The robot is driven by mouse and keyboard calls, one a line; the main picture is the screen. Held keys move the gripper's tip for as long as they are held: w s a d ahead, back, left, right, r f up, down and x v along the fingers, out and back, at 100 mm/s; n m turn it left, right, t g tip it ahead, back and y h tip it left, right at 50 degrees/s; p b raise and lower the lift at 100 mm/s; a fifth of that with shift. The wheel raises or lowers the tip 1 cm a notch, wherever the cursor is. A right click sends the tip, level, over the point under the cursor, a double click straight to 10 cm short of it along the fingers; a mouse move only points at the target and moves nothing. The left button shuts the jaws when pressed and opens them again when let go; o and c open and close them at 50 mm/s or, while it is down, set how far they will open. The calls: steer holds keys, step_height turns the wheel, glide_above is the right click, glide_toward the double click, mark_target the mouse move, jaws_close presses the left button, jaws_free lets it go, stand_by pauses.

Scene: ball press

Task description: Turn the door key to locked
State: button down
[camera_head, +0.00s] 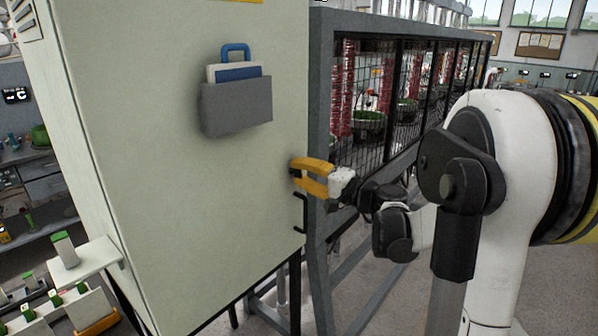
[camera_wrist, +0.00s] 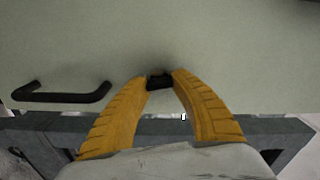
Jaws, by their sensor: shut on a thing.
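A tall pale green cabinet door (camera_head: 220,200) fills the left half of the head view. My gripper (camera_head: 296,172) has yellow fingers and is at the door's right edge, above the black door handle (camera_head: 301,214). In the wrist view my gripper (camera_wrist: 160,80) is shut on a small black key (camera_wrist: 159,82) on the door face. The key's lower part and its exact turn angle are hard to tell. The handle also shows in the wrist view (camera_wrist: 62,96), to the left of the fingers and apart from them.
A grey-framed mesh cage (camera_head: 318,120) stands close on the right. A small shelf (camera_head: 92,258) with green-topped items is at lower left.

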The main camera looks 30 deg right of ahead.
steer(key=shift+m, duration=1.1)
steer(key=c, duration=1.1)
jaws_free()
steer(key=shift+o, duration=0.2)
steer(key=shift+s, duration=0.1)
steer(key=v, duration=1.1)
steer(key=shift+s+d, duration=0.15)
steer(key=shift+s, duration=0.25)
